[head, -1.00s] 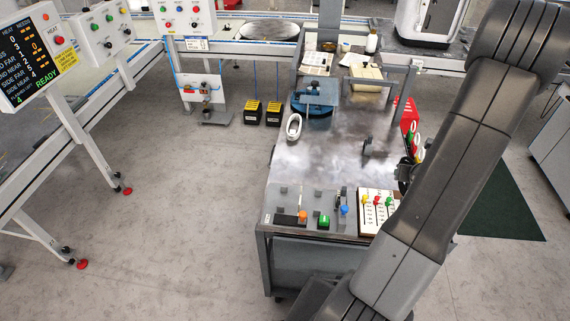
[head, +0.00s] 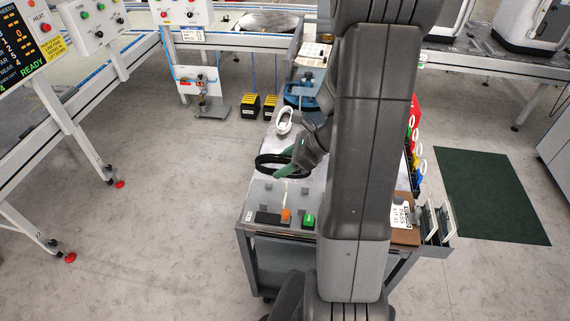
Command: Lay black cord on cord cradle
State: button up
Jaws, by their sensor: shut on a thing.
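The black cord (head: 262,159) shows as a dark loop over the near part of the grey bench top. My gripper (head: 287,171) has green fingers and is shut on the cord, its wrist coming in from the right. The loop appears to hang just above the bench, though its height is hard to judge. I cannot make out for certain which thing is the cord cradle. A white oval fixture (head: 284,121) lies beyond the loop on the bench. My arm hides much of the middle and right of the bench.
Open floor (head: 150,200) lies to the left.

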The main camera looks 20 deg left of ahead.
jog(key=shift+f+b, duration=4.3)
jog(key=shift+f, duration=0.25)
jog(key=shift+f+b, duration=1.45)
jog(key=shift+f, duration=0.7)
jog(key=o, duration=1.1)
jog(key=shift+o, duration=0.2)
jog(key=p+v, duration=0.2)
jog(key=v, duration=1.1)
jog(key=shift+d+r, duration=0.25)
jog(key=shift+r, duration=0.1)
